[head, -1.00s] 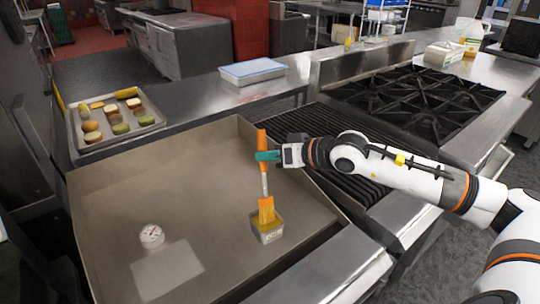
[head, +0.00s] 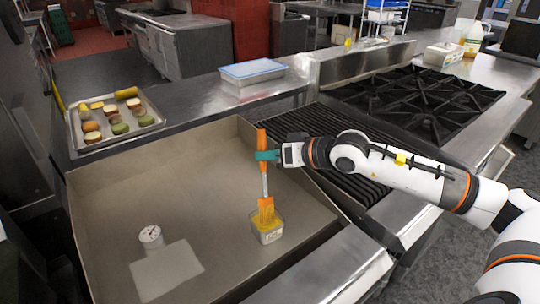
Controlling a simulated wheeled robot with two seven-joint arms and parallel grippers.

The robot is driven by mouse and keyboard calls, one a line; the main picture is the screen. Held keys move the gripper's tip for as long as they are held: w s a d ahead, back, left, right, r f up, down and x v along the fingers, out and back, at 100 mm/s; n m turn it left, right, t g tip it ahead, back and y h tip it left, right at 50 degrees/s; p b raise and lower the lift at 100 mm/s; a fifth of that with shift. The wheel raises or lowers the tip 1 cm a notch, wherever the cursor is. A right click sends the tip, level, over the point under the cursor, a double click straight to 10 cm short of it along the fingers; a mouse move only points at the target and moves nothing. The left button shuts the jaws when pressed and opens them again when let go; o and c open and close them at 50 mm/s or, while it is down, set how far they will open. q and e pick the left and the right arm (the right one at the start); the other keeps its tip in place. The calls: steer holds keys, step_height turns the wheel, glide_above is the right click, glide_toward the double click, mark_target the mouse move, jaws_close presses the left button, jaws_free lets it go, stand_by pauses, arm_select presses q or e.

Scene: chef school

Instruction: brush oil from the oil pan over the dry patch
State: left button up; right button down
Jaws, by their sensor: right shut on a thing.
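My right gripper (head: 268,156) is shut on the orange handle of a brush (head: 264,185) and holds it upright. The brush's orange-yellow bristles point down into the small square oil pan (head: 269,236), which holds yellow oil. The bristle tips are hidden in the pan. The oil pan stands on the right part of the wide flat griddle (head: 215,160). A pale, lighter dry patch (head: 167,270) lies on the griddle at the front left of the oil pan. My left gripper is not in view.
A round white dial (head: 150,236) sits on the griddle just behind the patch. A blue-lidded container (head: 253,71) stands on the back counter. A grill grate (head: 345,150) and burner stove (head: 415,100) are to the right.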

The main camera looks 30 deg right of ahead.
steer(key=shift+f+b, duration=0.2)
steer(key=shift+b, duration=0.1)
stand_by(0.7)
stand_by(0.5)
step_height(320, 180, up, 7)
steer(key=p, duration=0.2)
steer(key=shift+r+p, duration=0.15)
steer(key=shift+p, duration=0.25)
stand_by(0.6)
step_height(320, 180, down, 7)
steer(key=b, duration=0.2)
steer(key=shift+b, duration=0.35)
